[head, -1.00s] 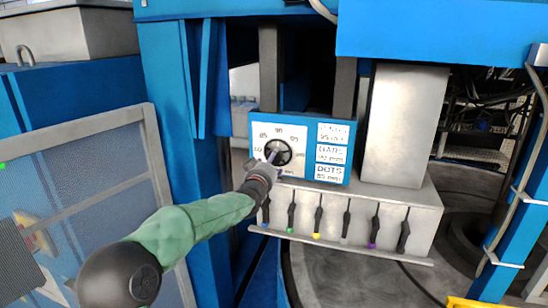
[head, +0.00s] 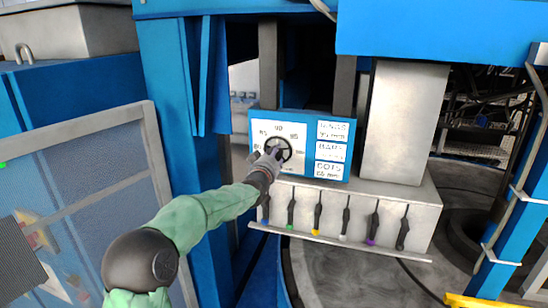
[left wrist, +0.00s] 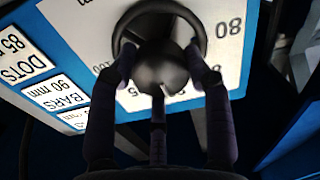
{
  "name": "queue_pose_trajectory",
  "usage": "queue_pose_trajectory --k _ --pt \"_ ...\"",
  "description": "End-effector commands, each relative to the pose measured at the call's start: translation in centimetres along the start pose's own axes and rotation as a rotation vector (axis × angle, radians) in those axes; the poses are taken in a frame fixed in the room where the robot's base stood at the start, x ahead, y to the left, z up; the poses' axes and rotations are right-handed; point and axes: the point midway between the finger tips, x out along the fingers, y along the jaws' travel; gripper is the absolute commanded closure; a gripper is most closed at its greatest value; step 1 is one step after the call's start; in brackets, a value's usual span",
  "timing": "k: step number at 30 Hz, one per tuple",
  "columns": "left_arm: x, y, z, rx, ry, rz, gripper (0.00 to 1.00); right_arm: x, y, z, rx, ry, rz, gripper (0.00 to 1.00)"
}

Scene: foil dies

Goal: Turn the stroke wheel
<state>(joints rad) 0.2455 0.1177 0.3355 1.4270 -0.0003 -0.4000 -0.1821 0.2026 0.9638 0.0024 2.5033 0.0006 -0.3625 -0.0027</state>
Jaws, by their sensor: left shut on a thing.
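The stroke wheel is a black handwheel (head: 284,144) on a white dial plate with stroke numbers (head: 262,130), at the left of a blue panel. My left gripper (head: 271,158) is on the wheel, its fingers shut on it. In the left wrist view the wheel (left wrist: 198,22) shows its rim and rounded hub, with the fingers of the gripper (left wrist: 160,75) around the hub. The number 80 shows beside the rim there. My gripper hides part of the dial. My right gripper is not in view.
White labels on the panel (head: 330,151) read RINGS, BARS and DOTS with sizes in mm. Below, several colour-tipped black tools (head: 318,218) hang on a grey metal ledge. A mesh guard (head: 95,190) stands at left; a blue post (head: 510,190) stands at right.

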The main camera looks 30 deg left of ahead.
Motion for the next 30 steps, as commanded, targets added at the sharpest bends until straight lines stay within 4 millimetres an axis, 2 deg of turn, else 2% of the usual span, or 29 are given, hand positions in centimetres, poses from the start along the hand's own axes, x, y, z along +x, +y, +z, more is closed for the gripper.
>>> queue_pose_trajectory --k 11,30 --pt "0.0 0.0 0.4 0.083 -0.003 0.001 0.83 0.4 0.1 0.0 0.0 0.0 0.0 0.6" --pt "0.0 -0.1 0.5 0.582 0.006 0.005 0.83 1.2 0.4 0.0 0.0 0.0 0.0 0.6"
